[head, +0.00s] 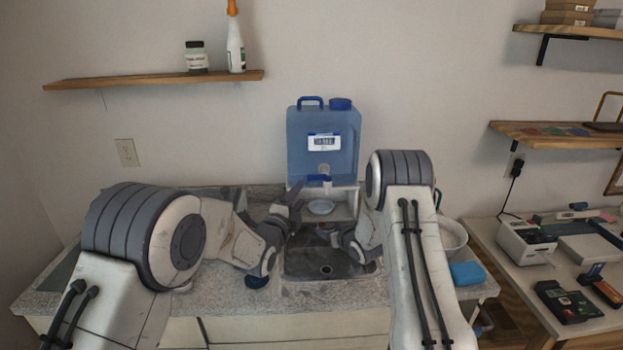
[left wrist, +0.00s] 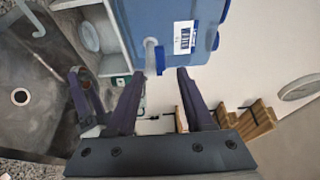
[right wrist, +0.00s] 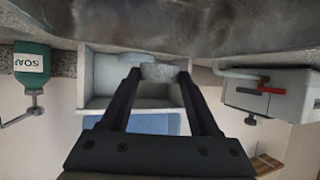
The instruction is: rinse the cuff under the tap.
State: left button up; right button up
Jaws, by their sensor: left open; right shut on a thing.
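A blue water jug (head: 323,145) stands behind the sink, with its tap (head: 327,186) low on its front. My left gripper (head: 294,203) is open and empty, just left of the tap. In the left wrist view the tap (left wrist: 156,56) shows beyond and between the open fingertips (left wrist: 160,75). My right gripper (head: 333,233) is low over the sink, below the tap. In the right wrist view its fingertips are shut on a small pale grey piece, which I take for the cuff (right wrist: 160,72). My fingers hide part of it. I see no clear water stream.
The dark sink (head: 325,268) lies under both grippers, with a drain (left wrist: 20,97). A soap bottle (right wrist: 31,72) is left in the right wrist view. A white tub (head: 452,238) and blue cloth (head: 467,273) stand right.

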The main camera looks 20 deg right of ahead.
aim_at(312, 179)
pick_arm(q)
jog(key=x, duration=1.1)
jog(key=shift+w+d, duration=0.15)
jog(key=shift+d, duration=0.05)
jog(key=shift+c, duration=0.3)
grip_shut()
